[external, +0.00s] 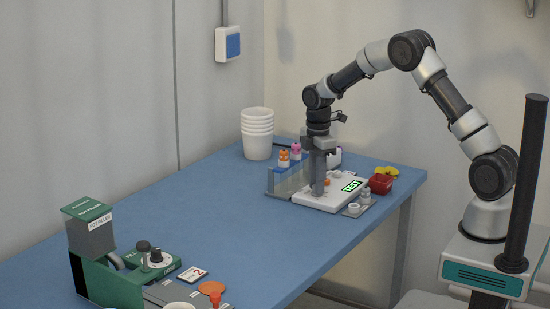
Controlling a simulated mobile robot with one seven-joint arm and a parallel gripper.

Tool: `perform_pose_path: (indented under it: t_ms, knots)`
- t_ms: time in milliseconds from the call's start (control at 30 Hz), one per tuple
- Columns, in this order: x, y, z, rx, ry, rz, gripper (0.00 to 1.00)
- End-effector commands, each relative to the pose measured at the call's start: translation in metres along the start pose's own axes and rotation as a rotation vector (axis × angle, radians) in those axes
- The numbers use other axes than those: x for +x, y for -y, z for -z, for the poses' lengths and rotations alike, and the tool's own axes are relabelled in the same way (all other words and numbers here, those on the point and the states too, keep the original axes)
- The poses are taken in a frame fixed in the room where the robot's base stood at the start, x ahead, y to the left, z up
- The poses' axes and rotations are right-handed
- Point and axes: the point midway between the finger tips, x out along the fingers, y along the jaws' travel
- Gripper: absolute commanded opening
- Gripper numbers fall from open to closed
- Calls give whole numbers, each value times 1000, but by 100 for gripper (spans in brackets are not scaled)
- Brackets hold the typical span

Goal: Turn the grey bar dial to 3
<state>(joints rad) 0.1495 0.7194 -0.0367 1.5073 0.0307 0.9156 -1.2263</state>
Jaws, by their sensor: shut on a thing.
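My gripper (319,187) points straight down at the white panel (315,200) at the far end of the blue bench. Its fingers are shut at the panel's surface, at the place of the grey bar dial. The dial itself is hidden by the fingers, so I cannot read its setting. A lit green display (351,187) on the panel, right of the fingers, reads "TEST". A small orange thing (327,181) shows just beside the fingers.
A rack (283,180) with orange- and pink-topped bottles stands left of my gripper. White stacked pots (257,134) stand behind. A green pot filler (105,280) stands at the near left; mid-bench is clear.

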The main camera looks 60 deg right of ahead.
Motion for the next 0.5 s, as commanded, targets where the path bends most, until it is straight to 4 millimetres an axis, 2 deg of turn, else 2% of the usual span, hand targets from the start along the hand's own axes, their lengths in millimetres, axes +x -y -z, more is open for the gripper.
perform_pose_path:
  t_ms: [500]
  knots:
    - [-2,0,0,475,0,0,0]
